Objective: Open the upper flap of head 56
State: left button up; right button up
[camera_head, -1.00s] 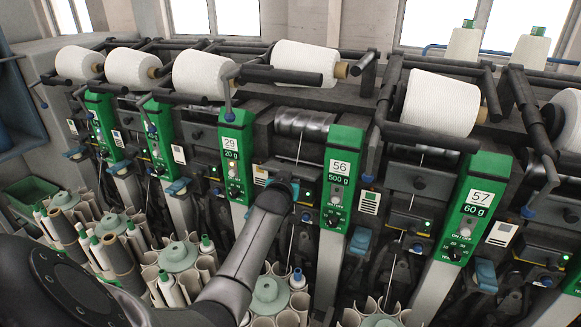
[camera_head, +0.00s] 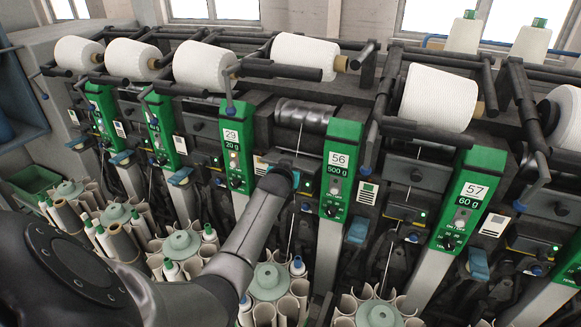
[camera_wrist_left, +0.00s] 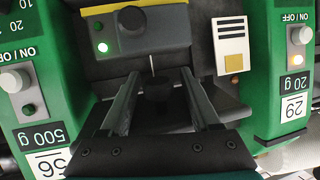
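Head 56 has a green panel (camera_head: 340,170) marked 56 and 500 g, right of my left arm in the head view. The panel (camera_wrist_left: 38,110) is upside down at the left of the left wrist view. My left gripper (camera_wrist_left: 159,78) is open in front of the head, its two dark fingers apart. A small black knob (camera_wrist_left: 158,90) shows between them, apparently on the dark upper flap; I cannot tell whether they touch it. The flap looks closed but is largely hidden by my wrist in the head view. My right gripper is not in view.
Green panel 29 (camera_head: 232,150) stands left of my wrist and panel 57 (camera_head: 467,205) to the right. A box with a green light (camera_wrist_left: 139,28) is close to my fingers. White yarn cones (camera_head: 438,98) lie above; yarn tubes (camera_head: 268,283) stand below.

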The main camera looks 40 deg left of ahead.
pick_arm(q)
jog(key=shift+s+r, duration=0.1)
jog(key=shift+s, duration=0.05)
jog(key=p+v, duration=0.1)
jog(key=v, duration=1.4)
jog(key=shift+d, duration=0.1)
dwell(0.6)
